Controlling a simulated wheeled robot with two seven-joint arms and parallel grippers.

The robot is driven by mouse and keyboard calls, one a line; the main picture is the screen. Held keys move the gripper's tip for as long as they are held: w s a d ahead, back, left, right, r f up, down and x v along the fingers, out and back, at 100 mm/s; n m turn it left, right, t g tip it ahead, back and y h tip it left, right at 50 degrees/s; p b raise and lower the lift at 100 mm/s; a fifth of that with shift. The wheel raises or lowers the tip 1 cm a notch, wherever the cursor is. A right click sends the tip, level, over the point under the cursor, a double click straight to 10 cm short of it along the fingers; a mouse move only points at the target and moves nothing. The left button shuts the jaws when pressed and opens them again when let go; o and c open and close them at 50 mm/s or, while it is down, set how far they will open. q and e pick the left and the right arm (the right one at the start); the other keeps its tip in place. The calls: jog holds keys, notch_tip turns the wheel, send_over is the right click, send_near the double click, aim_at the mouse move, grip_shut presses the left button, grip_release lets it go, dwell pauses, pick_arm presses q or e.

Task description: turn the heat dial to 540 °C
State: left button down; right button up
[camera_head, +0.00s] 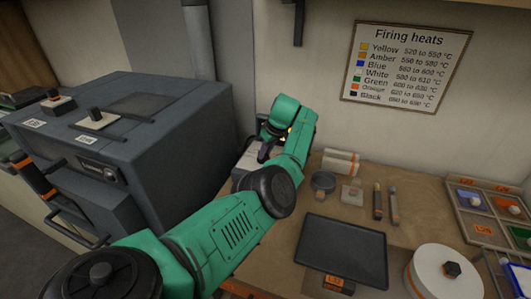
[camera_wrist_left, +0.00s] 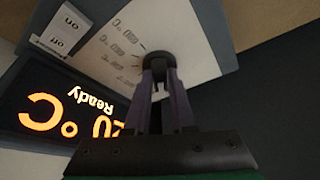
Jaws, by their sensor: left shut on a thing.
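The heat dial (camera_wrist_left: 158,54) is a small dark round knob on a pale panel (camera_wrist_left: 195,35) with a printed scale of numbers around it; the numbers are too blurred to read surely. My left gripper (camera_wrist_left: 160,72) is shut on the dial, its two fingers hiding part of it. A black display (camera_wrist_left: 65,115) with orange digits shows upside down beside it; it reads "Ready" and a number ending in 0 °C, partly hidden by the gripper. In the head view my left gripper (camera_head: 269,146) is at the pale control box (camera_head: 248,158), and the dial is hidden. My right gripper is not in view.
A big dark kiln-like box (camera_head: 150,150) stands left of my arm. A black tray (camera_head: 343,250), a white round turntable (camera_head: 445,275), tools (camera_head: 378,203) and a colour rack (camera_head: 490,215) lie on the bench. A firing heats chart (camera_head: 405,65) hangs on the wall.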

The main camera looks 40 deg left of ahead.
pick_arm(q)
jog(key=c, duration=0.8)
grip_release()
jog(key=shift+a, duration=0.1)
jog(key=shift+o, duration=0.2)
jog(key=b+v, duration=0.2)
jog(key=v, duration=1.2)
jog(key=shift+r+b, duration=0.3)
jog(key=shift+b, duration=0.1)
